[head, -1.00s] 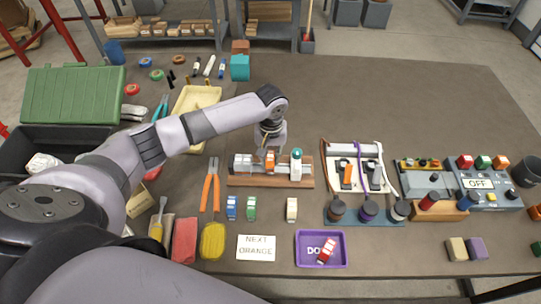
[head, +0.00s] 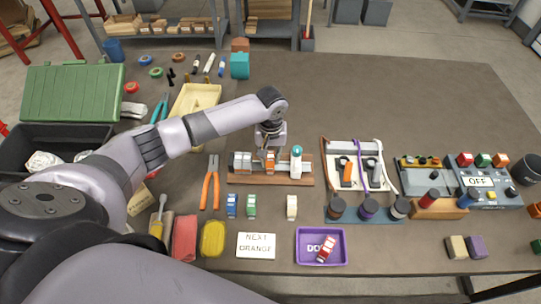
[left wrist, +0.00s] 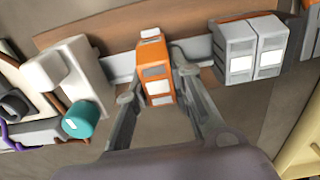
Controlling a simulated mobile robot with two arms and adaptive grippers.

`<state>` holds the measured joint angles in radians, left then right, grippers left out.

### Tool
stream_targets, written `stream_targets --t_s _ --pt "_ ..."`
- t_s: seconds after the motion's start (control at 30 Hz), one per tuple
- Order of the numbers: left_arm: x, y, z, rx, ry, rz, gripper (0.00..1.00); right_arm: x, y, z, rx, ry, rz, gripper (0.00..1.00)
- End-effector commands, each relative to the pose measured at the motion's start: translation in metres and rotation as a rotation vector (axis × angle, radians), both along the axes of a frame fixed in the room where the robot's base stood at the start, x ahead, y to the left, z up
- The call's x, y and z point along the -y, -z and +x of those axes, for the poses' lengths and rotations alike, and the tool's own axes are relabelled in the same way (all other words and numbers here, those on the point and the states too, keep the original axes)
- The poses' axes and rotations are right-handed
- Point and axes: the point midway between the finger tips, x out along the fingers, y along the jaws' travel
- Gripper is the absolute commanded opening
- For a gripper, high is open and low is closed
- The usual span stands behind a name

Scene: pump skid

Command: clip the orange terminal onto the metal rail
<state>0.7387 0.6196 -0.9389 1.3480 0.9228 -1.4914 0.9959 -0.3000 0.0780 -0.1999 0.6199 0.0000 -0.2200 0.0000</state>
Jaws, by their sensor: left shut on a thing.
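The orange terminal (left wrist: 155,70) is between the two fingers of my left gripper (left wrist: 158,92), which is shut on it. It also shows in the head view (head: 270,162), under my left gripper (head: 270,142). The terminal stands upright at the metal rail (left wrist: 121,66), between two grey blocks (left wrist: 252,50) and a white block (left wrist: 68,76) with a teal knob. In the head view the rail (head: 281,164) lies on a wooden board (head: 270,181). I cannot tell whether the terminal's foot is clipped on the rail. My right gripper is out of view.
Blue (head: 232,205), green (head: 251,205) and cream (head: 292,207) terminals stand in front of the board. A card (head: 256,246) reads "NEXT ORANGE". A purple tray (head: 342,258) holds a red-and-white terminal (head: 327,248).

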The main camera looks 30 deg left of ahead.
Motion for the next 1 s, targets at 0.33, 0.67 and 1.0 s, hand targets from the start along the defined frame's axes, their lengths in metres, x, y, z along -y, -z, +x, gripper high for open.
stream_targets --t_s 0.33,0.67,1.0 --pt "0.000 0.005 0.000 0.000 -0.001 0.001 0.00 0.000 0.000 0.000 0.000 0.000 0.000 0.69" --pt "0.000 0.010 -0.001 -0.003 -0.001 0.001 0.00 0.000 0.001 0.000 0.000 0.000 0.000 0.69" --pt "0.000 0.012 -0.003 -0.007 0.000 0.001 0.30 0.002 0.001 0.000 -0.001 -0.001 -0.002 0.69"
